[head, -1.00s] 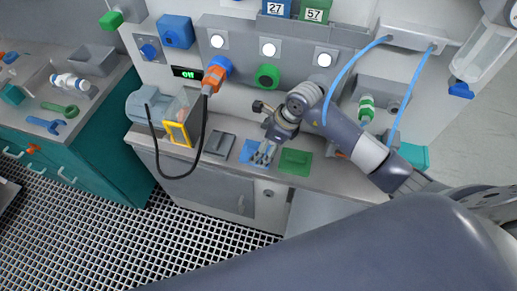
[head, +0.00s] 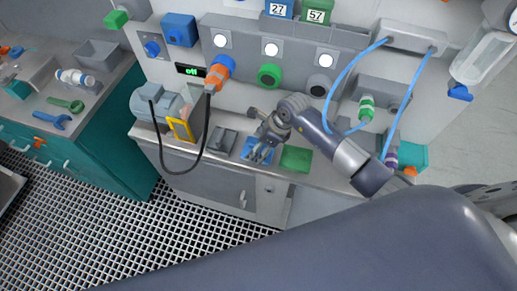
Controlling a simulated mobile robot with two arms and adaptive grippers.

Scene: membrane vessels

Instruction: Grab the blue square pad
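The blue square pad (head: 249,145) lies on the grey counter, between a grey pad and a green pad. My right gripper (head: 259,156) reaches down over the blue pad from the upper right, with its fingers pointing at the counter. The gripper hides part of the pad. The fingers are small and overlap the pad, so I cannot tell whether they touch it or how far they are open. My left gripper is not in view.
The green pad (head: 296,159) lies right of the blue one, and the grey pad (head: 222,141) left. A yellow frame (head: 180,130) and a hanging black cable (head: 205,135) stand further left. The panel behind carries an orange plug (head: 217,75) and blue hoses (head: 398,100).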

